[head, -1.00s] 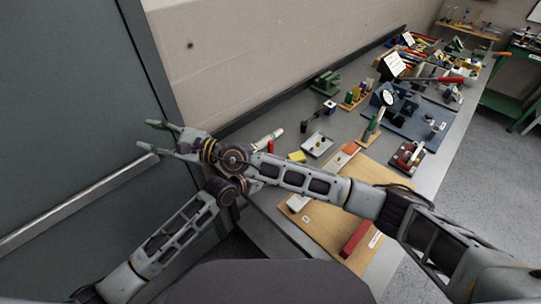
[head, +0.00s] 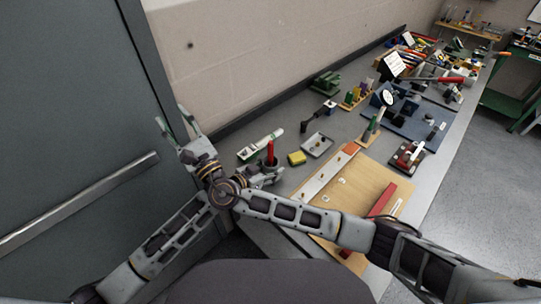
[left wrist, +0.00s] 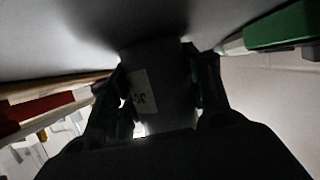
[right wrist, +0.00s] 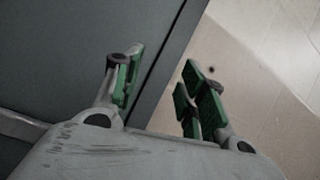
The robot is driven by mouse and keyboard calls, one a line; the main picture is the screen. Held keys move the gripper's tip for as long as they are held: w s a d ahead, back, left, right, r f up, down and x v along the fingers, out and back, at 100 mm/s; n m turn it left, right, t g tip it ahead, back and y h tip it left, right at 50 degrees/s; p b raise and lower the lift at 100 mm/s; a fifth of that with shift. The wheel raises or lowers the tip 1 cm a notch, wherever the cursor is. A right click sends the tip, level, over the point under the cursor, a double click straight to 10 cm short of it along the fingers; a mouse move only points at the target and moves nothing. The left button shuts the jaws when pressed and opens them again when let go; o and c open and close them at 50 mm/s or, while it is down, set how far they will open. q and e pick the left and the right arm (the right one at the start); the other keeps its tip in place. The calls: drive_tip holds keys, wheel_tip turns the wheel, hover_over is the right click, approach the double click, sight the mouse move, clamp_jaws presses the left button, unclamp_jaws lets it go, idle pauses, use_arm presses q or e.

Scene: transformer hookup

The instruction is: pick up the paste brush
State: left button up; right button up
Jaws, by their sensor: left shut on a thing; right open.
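The paste brush shows in the head view as an upright red handle (head: 270,150) standing in a small dark pot (head: 269,163). My left gripper (head: 273,175) is low at the pot, at the near left part of the bench. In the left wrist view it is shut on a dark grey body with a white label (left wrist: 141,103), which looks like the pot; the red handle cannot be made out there. My right gripper (head: 180,125) is open and empty in front of the door, fingers pointing up; its open fingers also show in the right wrist view (right wrist: 165,82).
A white and green tube (head: 261,145) lies beside the pot, and a yellow block (head: 297,158) and grey tray (head: 317,145) stand to its right. A wooden board (head: 355,195) lies nearer. The door (head: 80,100) is at left.

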drive_tip(key=d+f+m+t+h, duration=0.45)
drive_tip(key=d+m+h, duration=0.5)
drive_tip(key=h, duration=0.35)
drive_tip(key=m+g+h, duration=0.5)
drive_tip(key=m+h, duration=0.1)
drive_tip(key=h, duration=0.3)
approach(269, 146)
drive_tip(key=shift+s+a+f, duration=0.1)
drive_tip(key=shift+s+a, duration=0.1)
drive_tip(key=shift+s, duration=0.3)
drive_tip(key=shift+w, duration=0.1)
drive_tip(key=shift+x, duration=3.35)
drive_tip(key=shift+x, duration=2.6)
drive_tip(key=shift+d, duration=0.1)
drive_tip(key=c, duration=0.9)
